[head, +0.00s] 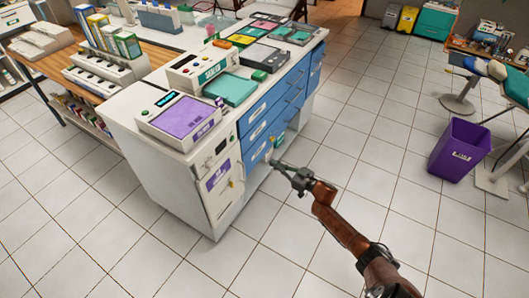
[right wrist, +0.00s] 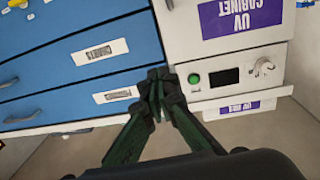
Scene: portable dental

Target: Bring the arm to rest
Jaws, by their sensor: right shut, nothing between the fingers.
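My right arm (head: 345,223) reaches in from the lower right in the head view. My right gripper (head: 280,168) is in front of the blue drawers of the white cabinet. In the right wrist view the right gripper (right wrist: 158,76) has its green fingers together, with nothing between them. Behind the fingertips are the blue drawer fronts (right wrist: 60,65) and the white UV cabinet (right wrist: 235,75), which appear upside down. I cannot tell whether the fingertips touch the cabinet. My left gripper is not in view.
The white cabinet (head: 160,185) carries a purple-topped device (head: 185,118) and a teal-topped box (head: 230,88). A purple bin (head: 460,148) stands on the tiled floor at the right. The floor (head: 350,150) between cabinet and bin is clear.

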